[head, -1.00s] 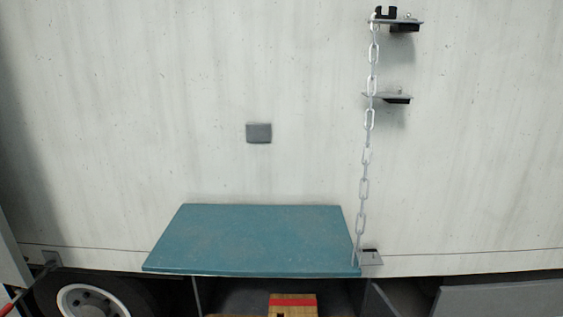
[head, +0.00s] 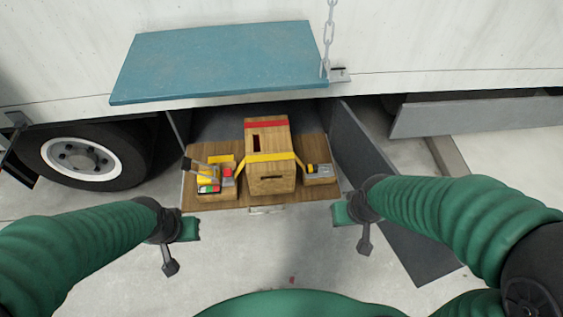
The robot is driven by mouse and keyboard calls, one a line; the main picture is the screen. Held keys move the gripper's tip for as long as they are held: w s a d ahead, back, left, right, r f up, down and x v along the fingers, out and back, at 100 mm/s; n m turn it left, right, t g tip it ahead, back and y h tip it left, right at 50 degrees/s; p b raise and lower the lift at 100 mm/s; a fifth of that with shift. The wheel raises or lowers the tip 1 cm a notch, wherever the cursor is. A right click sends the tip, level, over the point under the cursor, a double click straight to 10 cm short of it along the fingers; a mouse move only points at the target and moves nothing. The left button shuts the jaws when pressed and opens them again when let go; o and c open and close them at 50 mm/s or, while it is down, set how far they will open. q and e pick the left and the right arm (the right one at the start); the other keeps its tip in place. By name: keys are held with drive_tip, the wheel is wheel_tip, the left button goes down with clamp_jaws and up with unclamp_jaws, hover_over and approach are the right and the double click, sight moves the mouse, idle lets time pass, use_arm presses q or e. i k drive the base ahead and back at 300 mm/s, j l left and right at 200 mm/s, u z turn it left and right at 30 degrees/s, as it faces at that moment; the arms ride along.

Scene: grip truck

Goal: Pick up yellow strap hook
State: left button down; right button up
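A yellow strap (head: 270,157) runs across the front of a wooden box (head: 270,184) in the head view, with its ends dropping to the left and right sides. I cannot clearly make out a separate hook; a small yellow and black piece (head: 311,168) lies on the right wooden block. My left gripper (head: 178,245) is in front and left of the tray, apart from it. My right gripper (head: 354,228) is in front and right of the tray, apart from the strap. Neither is seen to hold anything. Their finger openings are unclear.
The box stands on a pulled-out wooden tray (head: 228,200) below a teal shelf (head: 222,60). Red, green and yellow tools (head: 208,180) sit at the left. A dark grey panel (head: 385,190) slants along the right. A truck wheel (head: 82,158) is at far left.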

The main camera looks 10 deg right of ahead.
sight(310, 168)
drive_tip(key=k, duration=0.5)
drive_tip(key=l+u, duration=0.1)
drive_tip(key=u, duration=0.3)
drive_tip(key=i+l+u, duration=0.1)
drive_tip(key=u, duration=0.35)
drive_tip(key=l+u, duration=0.15)
drive_tip(key=u, duration=0.25)
drive_tip(key=i+l, duration=0.1)
drive_tip(key=l, duration=0.35)
drive_tip(key=i+l, duration=0.15)
drive_tip(key=l, duration=0.3)
drive_tip(key=i+l, duration=0.1)
drive_tip(key=l, duration=0.35)
drive_tip(key=i+l, duration=0.15)
drive_tip(key=l, duration=0.3)
drive_tip(key=i+l, duration=0.1)
drive_tip(key=l, duration=0.35)
